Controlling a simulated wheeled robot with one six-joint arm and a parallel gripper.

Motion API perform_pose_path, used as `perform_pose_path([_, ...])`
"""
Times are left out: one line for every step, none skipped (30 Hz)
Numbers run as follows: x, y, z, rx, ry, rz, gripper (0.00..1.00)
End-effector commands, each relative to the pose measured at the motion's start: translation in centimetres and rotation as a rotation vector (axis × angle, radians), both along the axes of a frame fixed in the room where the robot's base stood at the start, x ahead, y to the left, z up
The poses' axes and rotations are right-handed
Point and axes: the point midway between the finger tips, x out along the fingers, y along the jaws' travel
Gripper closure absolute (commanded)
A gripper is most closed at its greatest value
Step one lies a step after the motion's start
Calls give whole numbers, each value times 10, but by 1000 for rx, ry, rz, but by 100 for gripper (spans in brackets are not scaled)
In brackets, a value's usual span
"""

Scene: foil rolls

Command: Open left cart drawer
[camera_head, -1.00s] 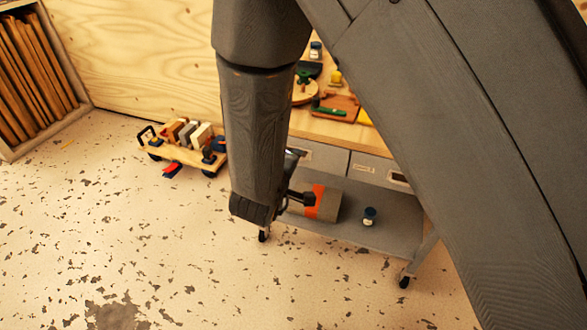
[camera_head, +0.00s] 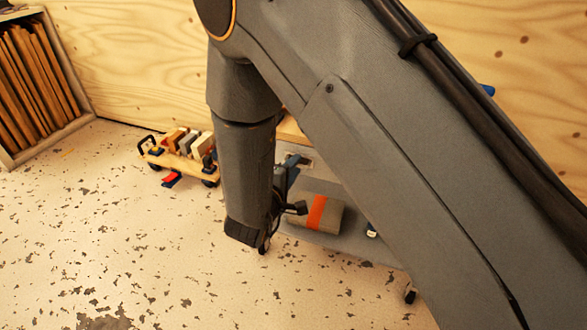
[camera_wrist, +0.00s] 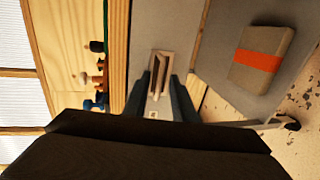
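The left cart drawer (camera_head: 287,150) has a grey front and shows in part beside my forearm in the head view. In the wrist view the grey drawer front (camera_wrist: 177,38) fills the middle, with its pale framed handle (camera_wrist: 163,60) near the centre. It looks closed there. My gripper (camera_wrist: 160,80) is open, its two dark fingers apart and pointing at the drawer front, one on each side of the handle. I cannot tell whether they touch it. In the head view the gripper (camera_head: 288,172) is partly hidden by my arm.
A grey box with an orange band (camera_head: 318,212) lies on the cart's lower shelf (camera_head: 345,243). A small jar (camera_head: 371,230) stands there too. A wooden toy wagon (camera_head: 178,160) is on the floor at left, near a wooden rack (camera_head: 45,85). The front floor is clear.

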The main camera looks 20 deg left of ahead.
Motion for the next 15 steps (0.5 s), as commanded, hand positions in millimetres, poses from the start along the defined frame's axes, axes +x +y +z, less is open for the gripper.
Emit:
perform_pose_path([1, 0, 0, 0, 0, 0, 76])
perform_pose_path([1, 0, 0, 0, 0, 0, 76])
perform_pose_path([1, 0, 0, 0, 0, 1, 76])
perform_pose_path([1, 0, 0, 0, 0, 1, 76])
perform_pose_path([1, 0, 0, 0, 0, 1, 76])
perform_pose_path([1, 0, 0, 0, 0, 1, 76])
perform_pose_path([1, 0, 0, 0, 0, 1, 76])
perform_pose_path([1, 0, 0, 0, 0, 1, 79])
perform_pose_path([1, 0, 0, 0, 0, 1, 86])
perform_pose_path([1, 0, 0, 0, 0, 1, 91])
perform_pose_path([1, 0, 0, 0, 0, 1, 96])
perform_pose_path([1, 0, 0, 0, 0, 1, 100])
perform_pose_path([1, 0, 0, 0, 0, 1, 100])
perform_pose_path([1, 0, 0, 0, 0, 1, 100])
perform_pose_path([1, 0, 0, -1, 0, 1, 100])
